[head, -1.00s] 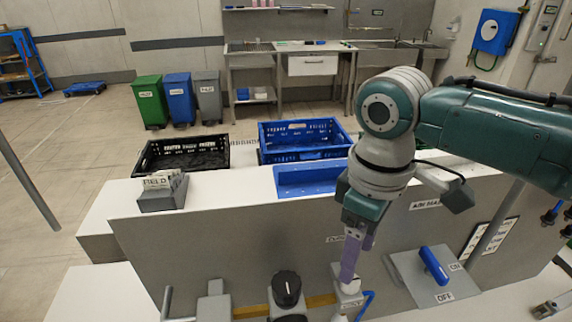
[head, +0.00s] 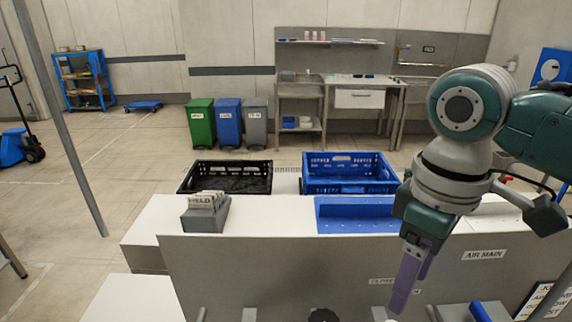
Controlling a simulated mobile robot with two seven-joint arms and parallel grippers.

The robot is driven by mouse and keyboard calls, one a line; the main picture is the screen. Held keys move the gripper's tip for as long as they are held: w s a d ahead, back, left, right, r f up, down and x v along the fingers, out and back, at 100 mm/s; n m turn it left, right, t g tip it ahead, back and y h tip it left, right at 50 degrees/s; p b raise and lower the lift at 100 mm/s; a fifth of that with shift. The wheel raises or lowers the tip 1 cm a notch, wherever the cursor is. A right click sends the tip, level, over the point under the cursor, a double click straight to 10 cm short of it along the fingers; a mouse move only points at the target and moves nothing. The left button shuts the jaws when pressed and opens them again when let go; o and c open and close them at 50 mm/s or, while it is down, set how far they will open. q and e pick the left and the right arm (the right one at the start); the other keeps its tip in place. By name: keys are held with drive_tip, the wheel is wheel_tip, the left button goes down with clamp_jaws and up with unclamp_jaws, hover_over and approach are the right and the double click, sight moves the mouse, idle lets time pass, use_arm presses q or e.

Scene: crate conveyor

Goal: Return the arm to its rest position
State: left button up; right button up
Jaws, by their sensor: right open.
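My right arm comes in from the right side of the head view. Its gripper (head: 409,280) hangs pointing down, with purple fingers in front of the grey panel of the conveyor housing (head: 270,265). The fingers overlap from this angle, and I see nothing held between them. Below the fingertips, the valve fittings and the blue lever (head: 481,312) are cut off by the bottom edge. My left gripper is not in view.
A black crate (head: 226,163) and a blue crate (head: 349,187) stand behind the housing. A grey card holder (head: 205,219) sits on the white top at left. Green, blue and grey bins (head: 256,122) stand farther back. Floor at left is mostly open.

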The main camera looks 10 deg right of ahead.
drive_tip(key=s+a+f+t+y, duration=0.2)
drive_tip(key=s+a+f, duration=0.1)
drive_tip(key=s+a, duration=0.5)
drive_tip(key=s+d+r+m+t+h, duration=0.2)
drive_tip(key=s+d+r+m, duration=0.15)
drive_tip(key=s, duration=0.45)
wheel_tip(320, 180, up, 13)
drive_tip(key=d+p, duration=0.1)
drive_tip(key=p, duration=1.1)
drive_tip(key=shift+s+m+p, duration=0.2)
drive_tip(key=shift+m+p, duration=0.15)
drive_tip(key=shift+d+f, duration=0.1)
drive_tip(key=shift+f, duration=0.1)
